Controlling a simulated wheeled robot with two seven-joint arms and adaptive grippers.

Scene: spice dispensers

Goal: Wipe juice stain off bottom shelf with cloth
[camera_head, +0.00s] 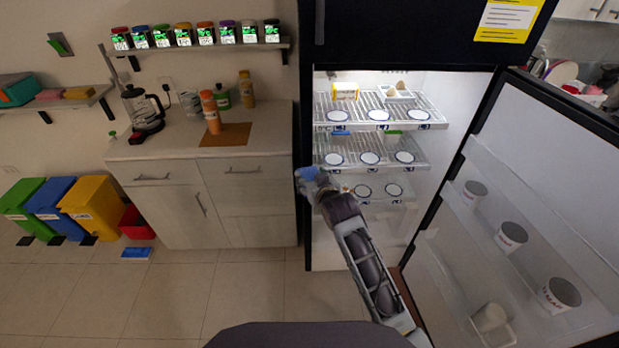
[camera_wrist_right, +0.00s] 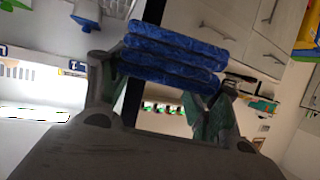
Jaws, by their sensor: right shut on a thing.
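My right gripper (camera_head: 317,188) is shut on a folded blue cloth (camera_head: 306,173) at the left front edge of the open fridge (camera_head: 309,235). In the right wrist view the cloth (camera_wrist_right: 175,55) is a thick, layered blue bundle held between the two fingers of the gripper (camera_wrist_right: 160,95). The bottom shelf (camera_head: 408,205) is just right of the gripper and carries white round-topped containers (camera_head: 363,191). My gripper and arm hide its left front part. I cannot make out a juice stain. My left gripper is not in view.
The fridge door (camera_head: 520,215) stands open at right, with white cups (camera_head: 511,236) in its racks. Two upper shelves (camera_head: 428,160) hold more round containers. A counter (camera_head: 270,125) with bottles stands left of the fridge. The floor (camera_head: 250,290) in front is clear.

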